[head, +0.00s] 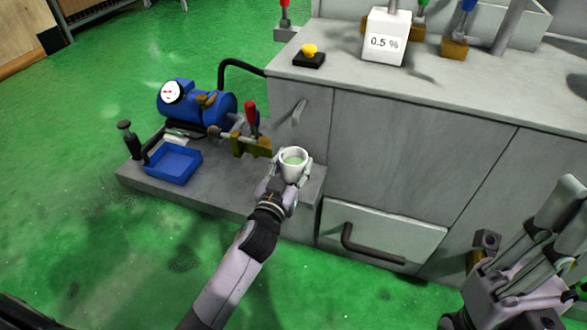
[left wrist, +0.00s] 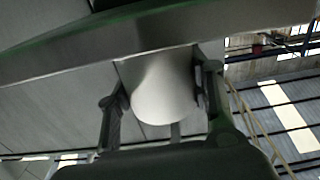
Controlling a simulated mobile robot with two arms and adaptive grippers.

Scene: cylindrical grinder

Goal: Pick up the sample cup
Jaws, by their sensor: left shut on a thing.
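The sample cup (head: 293,163) is a small white cup with pale green inside, seen in the middle of the head view. My left gripper (head: 290,172) is shut on it, with the cup upright between the fingers. In the left wrist view the cup (left wrist: 161,88) fills the space between the two fingers (left wrist: 160,100). The cup is over the right part of the low grey shelf; whether its base touches anything is hidden.
The low shelf (head: 215,198) holds a blue motor unit (head: 215,105), a blue tray (head: 173,164) and a red-handled lever (head: 251,115). The grey cabinet (head: 390,150) stands right behind the cup. On its top are a yellow button (head: 309,51) and a white "0.5 %" box (head: 386,38).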

